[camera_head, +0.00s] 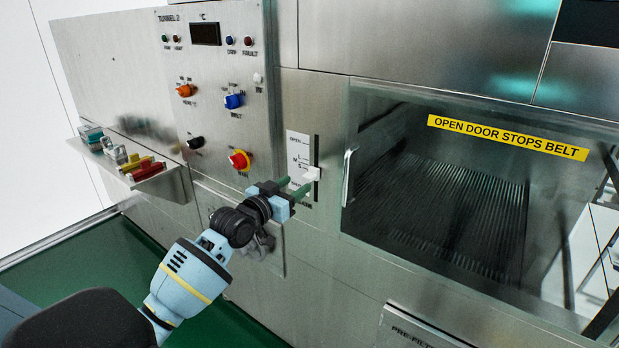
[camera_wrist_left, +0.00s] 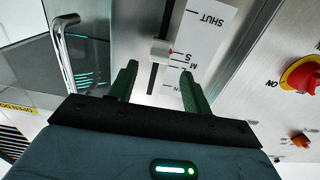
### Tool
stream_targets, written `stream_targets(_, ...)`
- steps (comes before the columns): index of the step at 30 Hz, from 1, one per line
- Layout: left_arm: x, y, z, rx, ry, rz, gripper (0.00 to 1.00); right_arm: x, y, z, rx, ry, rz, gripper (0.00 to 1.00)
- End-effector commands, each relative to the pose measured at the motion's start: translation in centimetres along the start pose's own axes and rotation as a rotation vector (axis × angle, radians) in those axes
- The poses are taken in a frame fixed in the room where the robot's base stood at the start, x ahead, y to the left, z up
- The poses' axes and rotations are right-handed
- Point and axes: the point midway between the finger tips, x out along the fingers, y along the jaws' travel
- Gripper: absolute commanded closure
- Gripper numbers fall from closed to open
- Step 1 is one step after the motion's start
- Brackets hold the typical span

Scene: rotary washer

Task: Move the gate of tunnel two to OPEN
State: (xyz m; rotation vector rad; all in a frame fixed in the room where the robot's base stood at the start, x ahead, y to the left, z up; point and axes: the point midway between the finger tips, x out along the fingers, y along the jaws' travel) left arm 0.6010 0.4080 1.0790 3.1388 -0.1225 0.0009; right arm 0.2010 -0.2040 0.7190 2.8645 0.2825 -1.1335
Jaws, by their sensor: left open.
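The gate control is a white scale plate (camera_head: 298,153) beside a dark vertical slot, with OPEN lettered near its top. A pale slider handle (camera_head: 312,173) sits in the lower half of the slot. In the left wrist view the plate (camera_wrist_left: 205,35) appears upside down, with SHUT at the picture's top, and the handle (camera_wrist_left: 163,52) is near the S mark. My left gripper (camera_head: 294,185) is open, its green fingers pointing at the panel by the handle. The wrist view shows the handle ahead of the gap between the fingertips (camera_wrist_left: 160,73); contact is not clear. My right gripper is not in view.
A red knob on yellow (camera_head: 239,160) and blue (camera_head: 233,101), orange and black knobs are left of the slot. A door handle (camera_head: 348,177) and glass door are close on the right. A shelf (camera_head: 160,170) with coloured items projects at far left.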

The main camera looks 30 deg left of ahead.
Motion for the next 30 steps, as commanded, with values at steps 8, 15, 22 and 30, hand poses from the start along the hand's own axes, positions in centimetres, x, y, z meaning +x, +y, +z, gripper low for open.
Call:
stream_targets(8, 3.9, 0.0, 0.0, -0.002, 0.0, 0.0, 0.51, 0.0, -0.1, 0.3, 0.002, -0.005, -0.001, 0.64)
stream_targets(15, 6.1, 0.0, 0.1, -0.002, -0.002, 0.0, 0.51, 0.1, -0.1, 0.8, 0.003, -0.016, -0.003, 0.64)
stream_targets(22, 6.7, 0.0, 0.0, 0.0, 0.0, 0.0, 0.51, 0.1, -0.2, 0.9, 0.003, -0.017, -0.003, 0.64)
stream_targets(30, 6.6, 0.0, 0.0, 0.0, 0.0, 0.0, 0.64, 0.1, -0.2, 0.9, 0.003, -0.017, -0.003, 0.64)
